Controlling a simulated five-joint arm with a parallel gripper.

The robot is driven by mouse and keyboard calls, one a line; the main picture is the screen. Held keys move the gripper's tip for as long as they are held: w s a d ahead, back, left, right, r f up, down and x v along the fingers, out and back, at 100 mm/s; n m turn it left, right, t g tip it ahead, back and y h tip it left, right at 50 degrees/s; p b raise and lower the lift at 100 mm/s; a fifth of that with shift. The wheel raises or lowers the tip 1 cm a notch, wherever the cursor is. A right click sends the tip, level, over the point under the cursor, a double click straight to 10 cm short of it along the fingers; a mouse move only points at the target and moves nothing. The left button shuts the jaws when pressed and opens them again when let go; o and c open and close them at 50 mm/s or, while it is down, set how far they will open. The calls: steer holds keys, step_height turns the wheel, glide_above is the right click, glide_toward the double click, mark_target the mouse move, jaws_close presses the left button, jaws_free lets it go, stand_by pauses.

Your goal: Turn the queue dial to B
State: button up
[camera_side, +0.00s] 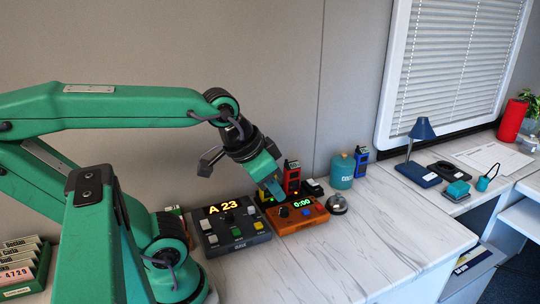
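A dark grey queue box (236,241) sits on the white marbled counter, its lit display (222,207) reading "A 23". A small dark dial (229,217) shows on its face among white, yellow and green buttons; its pointer is too small to read. My gripper (274,188) is above and right of the queue box, pointing down over the back of an orange timer box (298,222). It is apart from the dial. Its fingers overlap in this view, so I cannot tell whether they are open or whether they touch the timer box.
The timer box, reading "0:00", stands right beside the queue box. Behind it are a red device (292,177), a teal canister (342,172) and a blue device (361,162). A silver bell (337,204) is to the right. The front counter is clear.

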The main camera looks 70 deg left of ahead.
steer(key=o, duration=0.7)
steer(key=shift+w+a, duration=0.15)
steer(key=shift+a, duration=0.05)
steer(key=n+g+h, duration=0.3)
steer(key=n+g, duration=0.6)
glide_toward(229, 213)
steer(key=shift+s+d+f, duration=0.1)
steer(key=shift+s+f, duration=0.15)
steer(key=shift+f, duration=0.2)
steer(key=shift+x, duration=3.9)
steer(key=shift+w+d, duration=0.1)
steer(key=shift+c, duration=0.6)
steer(key=shift+t, duration=0.3)
steer(key=c, duration=0.9)
